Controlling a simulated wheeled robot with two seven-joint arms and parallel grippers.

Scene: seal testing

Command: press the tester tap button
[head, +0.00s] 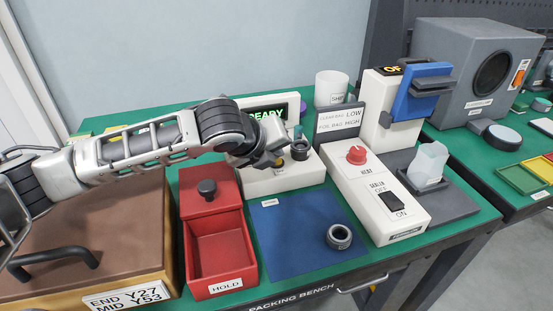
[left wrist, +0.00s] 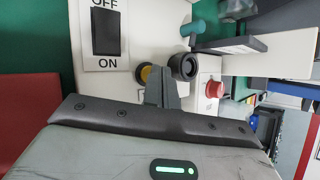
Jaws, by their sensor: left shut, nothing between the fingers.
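The tester is a white box (head: 292,180) with a lit READY display (head: 268,114), at the back middle of the green bench in the head view. A dark ring (head: 300,149) sits on it; the ring also shows in the left wrist view (left wrist: 184,66). A round yellow button (left wrist: 147,73) is partly hidden behind my fingers. A teal part (left wrist: 194,27) is beyond the ring. My left gripper (left wrist: 160,75) is shut and empty, its fingertips at the yellow button beside the ring. I cannot tell whether they touch it. My right gripper is not in view.
A red HOLD bin (head: 221,255) and a blue mat (head: 290,245) with a loose dark ring (head: 339,237) lie in front. A white sealer with a red knob (head: 356,155) stands to the right. A brown box (head: 120,225) is under my left arm.

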